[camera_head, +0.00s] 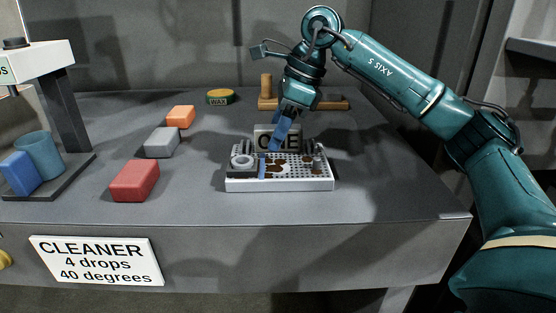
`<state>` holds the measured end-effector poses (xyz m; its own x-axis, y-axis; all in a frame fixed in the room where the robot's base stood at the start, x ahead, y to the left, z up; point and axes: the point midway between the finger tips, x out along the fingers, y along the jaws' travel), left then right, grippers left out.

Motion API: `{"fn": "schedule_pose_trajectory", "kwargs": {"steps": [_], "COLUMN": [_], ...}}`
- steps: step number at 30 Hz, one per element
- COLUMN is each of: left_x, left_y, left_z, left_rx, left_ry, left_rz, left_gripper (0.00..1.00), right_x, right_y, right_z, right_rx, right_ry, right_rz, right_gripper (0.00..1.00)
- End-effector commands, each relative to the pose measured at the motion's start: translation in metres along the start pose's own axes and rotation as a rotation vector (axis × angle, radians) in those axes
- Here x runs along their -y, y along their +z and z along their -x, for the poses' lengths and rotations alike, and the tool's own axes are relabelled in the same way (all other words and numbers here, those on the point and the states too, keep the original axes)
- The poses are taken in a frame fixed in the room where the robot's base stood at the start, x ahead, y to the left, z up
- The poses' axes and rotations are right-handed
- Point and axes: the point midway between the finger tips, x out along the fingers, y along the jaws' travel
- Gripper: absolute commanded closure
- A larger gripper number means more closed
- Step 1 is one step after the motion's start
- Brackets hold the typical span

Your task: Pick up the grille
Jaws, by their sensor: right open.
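What I take to be the grille is a white perforated plate (318,184) with brown stains, lying on the grey table right of centre. A grey ring-shaped part (243,162) sits at its left end and small upright fittings at its right end. My right gripper (270,155) points down over the plate's middle, its blue fingers apart. One finger reaches down in front of the plate's left half. I cannot tell whether it touches the plate. Nothing shows held between the fingers. My left gripper is not in view.
A lettered block (292,134) stands behind the plate, partly hidden. Red (135,181), grey (162,142) and orange (180,117) blocks lie to the left. A wax tin (220,97) and a wooden tool (335,103) are behind. The front right of the table is clear.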

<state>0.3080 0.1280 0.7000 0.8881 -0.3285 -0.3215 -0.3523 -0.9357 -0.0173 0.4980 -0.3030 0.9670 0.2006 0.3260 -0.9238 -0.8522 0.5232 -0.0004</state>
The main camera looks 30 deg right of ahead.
Motion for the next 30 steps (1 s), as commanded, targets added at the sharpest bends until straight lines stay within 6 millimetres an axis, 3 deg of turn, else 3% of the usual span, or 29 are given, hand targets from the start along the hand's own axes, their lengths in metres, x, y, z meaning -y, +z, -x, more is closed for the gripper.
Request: {"fn": "schedule_pose_trajectory", "kwargs": {"steps": [19, 30], "left_x": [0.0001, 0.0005], "left_y": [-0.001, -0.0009], "left_z": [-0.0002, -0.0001], "left_rx": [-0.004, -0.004], "left_ry": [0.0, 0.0], "left_rz": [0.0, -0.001], "left_gripper": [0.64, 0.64], "right_x": [0.0, 0.0], "right_y": [-0.002, -0.0019], "right_z": [-0.0045, -0.0043], "right_rx": [0.0, 0.0], "right_ry": [0.0, 0.0], "right_rz": [0.0, 0.0], "right_gripper": [0.47, 0.78]}}
